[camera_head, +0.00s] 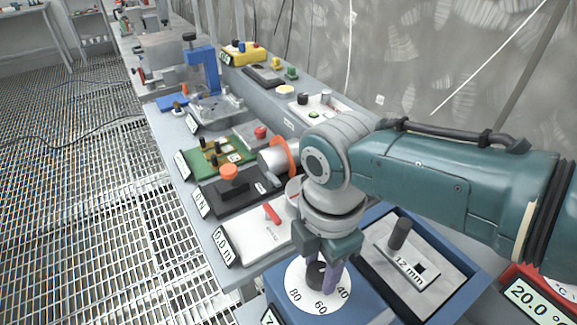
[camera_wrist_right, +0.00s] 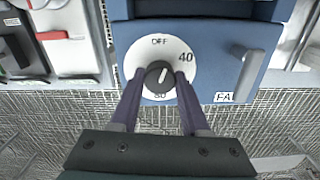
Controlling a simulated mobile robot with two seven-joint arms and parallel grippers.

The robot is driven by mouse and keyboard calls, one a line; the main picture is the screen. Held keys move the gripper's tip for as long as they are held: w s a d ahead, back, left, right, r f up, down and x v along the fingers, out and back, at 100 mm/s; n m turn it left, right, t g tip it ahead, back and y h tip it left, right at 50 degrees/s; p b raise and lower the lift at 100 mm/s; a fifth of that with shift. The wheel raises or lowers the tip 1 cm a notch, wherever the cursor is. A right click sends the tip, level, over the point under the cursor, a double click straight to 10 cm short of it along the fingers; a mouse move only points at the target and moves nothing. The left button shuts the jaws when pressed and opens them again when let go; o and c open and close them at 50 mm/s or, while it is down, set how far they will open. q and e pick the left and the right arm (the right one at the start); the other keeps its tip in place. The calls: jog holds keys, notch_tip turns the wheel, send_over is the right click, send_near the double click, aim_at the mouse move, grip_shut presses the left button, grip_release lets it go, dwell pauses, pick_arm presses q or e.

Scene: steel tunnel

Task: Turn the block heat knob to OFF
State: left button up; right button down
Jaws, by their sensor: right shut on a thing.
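The block heat knob (camera_head: 316,274) is a small dark round knob on a white dial (camera_head: 300,297) at the bottom of the head view. The dial is on a blue housing (camera_head: 365,309). My right gripper (camera_head: 322,277) comes down over the knob, its two purple fingers on either side, shut on it. In the right wrist view the knob (camera_wrist_right: 158,75) sits between the fingertips. Its pale mark leans up and slightly right, between OFF at the top and 40 at the right, nearer OFF. The dial's left part is covered by a finger. My left gripper is not in view.
Right of the dial, a grey 12 mm plate (camera_head: 412,284) with an upright dark handle (camera_head: 399,233) sits in the blue housing. A 20.0 °C display (camera_head: 533,303) is at the right edge. A white panel with a red lever (camera_head: 272,213) lies left of my wrist.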

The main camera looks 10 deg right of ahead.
aim_at(320, 270)
jog(key=shift+n, duration=2)
jog(key=shift+c, duration=1.9)
grip_release()
notch_tip(320, 270, up, 9)
jog(key=shift+f+p, duration=0.15)
jog(key=shift+p, duration=1)
jog(key=shift+r, duration=0.65)
